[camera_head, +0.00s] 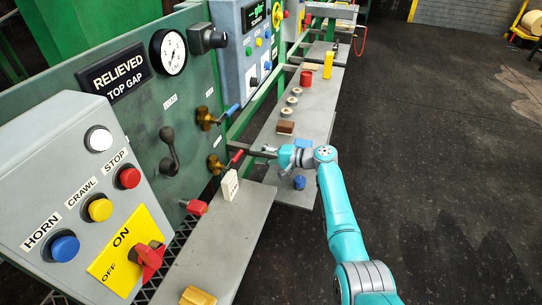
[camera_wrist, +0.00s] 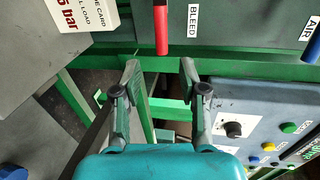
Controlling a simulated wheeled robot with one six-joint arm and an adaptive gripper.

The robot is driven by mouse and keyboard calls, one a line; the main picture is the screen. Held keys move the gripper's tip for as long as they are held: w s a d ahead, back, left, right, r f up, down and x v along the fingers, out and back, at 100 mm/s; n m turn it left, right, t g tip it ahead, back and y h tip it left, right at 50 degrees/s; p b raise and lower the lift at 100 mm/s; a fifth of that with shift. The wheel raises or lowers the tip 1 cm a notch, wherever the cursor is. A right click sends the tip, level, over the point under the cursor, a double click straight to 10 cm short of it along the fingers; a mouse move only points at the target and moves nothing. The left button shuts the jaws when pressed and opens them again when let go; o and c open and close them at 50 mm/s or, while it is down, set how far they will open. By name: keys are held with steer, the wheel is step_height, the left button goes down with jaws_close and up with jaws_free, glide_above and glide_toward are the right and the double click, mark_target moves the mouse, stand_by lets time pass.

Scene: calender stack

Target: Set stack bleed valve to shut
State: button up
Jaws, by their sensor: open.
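The bleed valve is a brass valve (camera_head: 216,165) with a red lever (camera_head: 237,156), low on the green panel. In the head view the lever slants up to the right from the brass body. In the wrist view the red lever (camera_wrist: 162,30) stands beside the BLEED label, its end toward my gripper. My gripper (camera_wrist: 159,66) is open and empty, and the lever's end lies just ahead of the gap between the fingertips. In the head view my gripper (camera_head: 262,152) is just right of the lever. I cannot tell whether they touch.
A second valve with a blue lever (camera_head: 230,110) sits above. A white card (camera_head: 230,185) stands on the grey shelf (camera_head: 225,235) below. A control box (camera_head: 75,190) is at left. Another shelf with small parts (camera_head: 318,120) lies behind my gripper. Open floor is right.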

steer(key=shift+v, duration=2.05)
